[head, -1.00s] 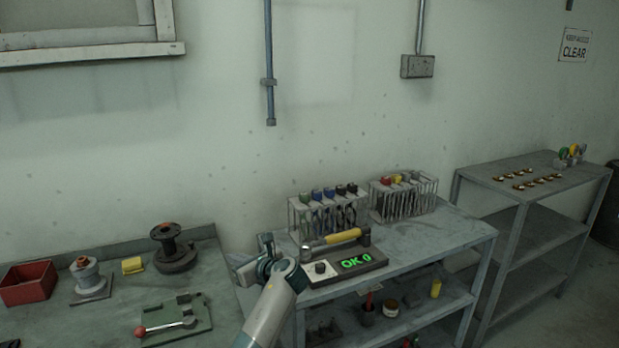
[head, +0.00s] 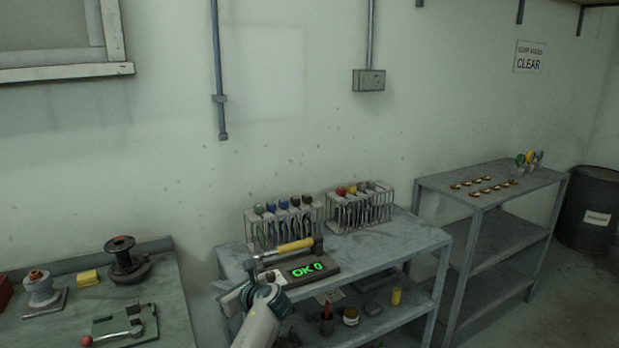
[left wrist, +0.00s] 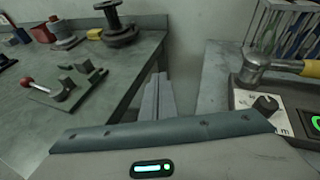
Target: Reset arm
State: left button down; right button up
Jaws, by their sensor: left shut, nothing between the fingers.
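My left arm comes up from the bottom of the head view. Its gripper (head: 232,292) is beside the front left corner of the middle table (head: 410,243). In the left wrist view the two fingers (left wrist: 159,88) lie together, shut with nothing between them. They point into the gap between the green-grey workbench (left wrist: 120,65) and the middle table. My right gripper is in neither view.
A tester (head: 316,274) with a green "OK 0" display and a yellow-handled tool (head: 296,245) sits close to my left gripper. Racks of coloured-handled tools (head: 284,222) stand behind it. A clamp (head: 120,325) and spool (head: 124,262) are on the workbench. A shelf table (head: 500,180) stands right.

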pick_arm(q)
jog(key=s+f+n+g+h, duration=0.15)
jog(key=s+f, duration=0.35)
jog(key=f, duration=0.7)
jog(key=s+d+f+n+h, duration=0.1)
jog(key=s+f+n+h, duration=0.1)
jog(key=s+f, duration=0.65)
jog(key=s+f+n+g+h, duration=0.1)
jog(key=s+f+h, duration=0.1)
jog(key=f, duration=1.3)
jog(key=s+f+n+g+h, duration=0.1)
jog(key=s+f+n+g, duration=0.15)
jog(key=s+f, duration=0.8)
jog(key=s+f+n+g+h, duration=0.15)
jog(key=s+f+n, duration=0.25)
jog(key=s+f, duration=0.65)
jog(key=s+f+n, duration=0.2)
jog(key=s+n, duration=0.2)
jog(key=s, duration=0.9)
jog(key=s+a+f+n+g+h, duration=0.1)
jog(key=s+f+n, duration=0.2)
jog(key=s, duration=1.1)
jog(key=s+f+n+g+h, duration=0.1)
jog(key=s+f+n, duration=0.2)
jog(key=s, duration=1.1)
jog(key=n, duration=0.2)
jog(key=shift+s+a+n, duration=0.15)
jog(key=shift+a+n, duration=0.15)
jog(key=shift+a, duration=0.1)
jog(key=shift+s, duration=0.15)
